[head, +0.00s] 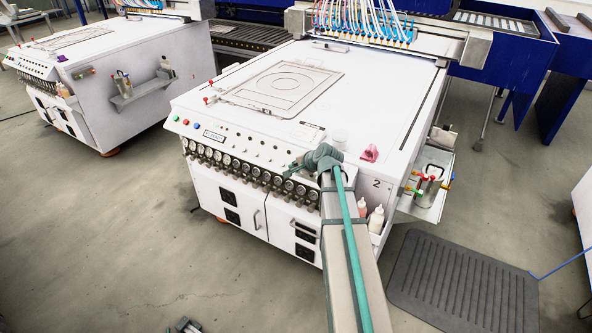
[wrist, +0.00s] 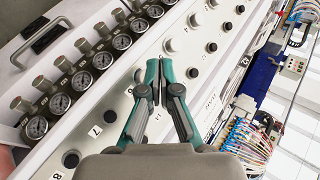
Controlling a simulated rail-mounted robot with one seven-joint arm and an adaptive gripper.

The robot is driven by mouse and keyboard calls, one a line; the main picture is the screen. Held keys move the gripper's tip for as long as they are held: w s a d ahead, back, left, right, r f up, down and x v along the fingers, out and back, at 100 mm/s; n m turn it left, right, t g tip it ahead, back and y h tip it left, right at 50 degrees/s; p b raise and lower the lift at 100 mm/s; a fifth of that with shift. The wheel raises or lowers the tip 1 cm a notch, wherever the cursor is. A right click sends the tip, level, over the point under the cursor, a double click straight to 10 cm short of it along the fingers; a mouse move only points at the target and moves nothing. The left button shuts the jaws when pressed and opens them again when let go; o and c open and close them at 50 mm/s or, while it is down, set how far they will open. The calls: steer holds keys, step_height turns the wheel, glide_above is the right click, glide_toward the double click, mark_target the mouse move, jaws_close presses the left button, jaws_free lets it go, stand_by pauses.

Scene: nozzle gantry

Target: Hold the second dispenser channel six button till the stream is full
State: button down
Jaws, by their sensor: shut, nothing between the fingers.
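The second dispenser (head: 395,95) is the white cabinet marked "2" in the head view. Its sloped front panel holds rows of buttons above a row of gauges. My gripper (head: 292,167) is at the right part of this panel. In the wrist view my gripper (wrist: 158,63) is shut and empty, its fingertips together over the panel. Button seven (wrist: 110,116) and button eight (wrist: 71,158) show at lower left. I cannot tell whether the fingertips touch the panel. No stream is discernible at the nozzles (head: 365,35).
Pressure gauges with knobs (wrist: 58,103) line the panel's lower edge. More buttons (wrist: 193,72) lie to the right of my fingertips. A similar dispenser (head: 130,60) stands at left. A dark mat (head: 460,280) lies on the floor.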

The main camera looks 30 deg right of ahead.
steer(key=shift+d+f, duration=0.1)
steer(key=shift+w+d+f, duration=0.1)
steer(key=shift+d+f, duration=0.05)
steer(key=shift+f, duration=0.1)
steer(key=shift+w+d+f+b, duration=0.15)
steer(key=shift+d+f+b, duration=0.1)
steer(key=shift+f+b, duration=0.2)
stand_by(0.9)
steer(key=shift+r, duration=0.1)
stand_by(2.4)
steer(key=shift+s+a+r+p, duration=0.3)
steer(key=shift+a+r+p, duration=0.2)
steer(key=shift+r, duration=0.2)
steer(key=r+p, duration=0.1)
steer(key=s+a+r+p, duration=0.1)
steer(key=a+r+p, duration=0.1)
steer(key=r, duration=0.1)
steer(key=shift+s+a, duration=0.2)
steer(key=shift+s, duration=0.05)
stand_by(0.6)
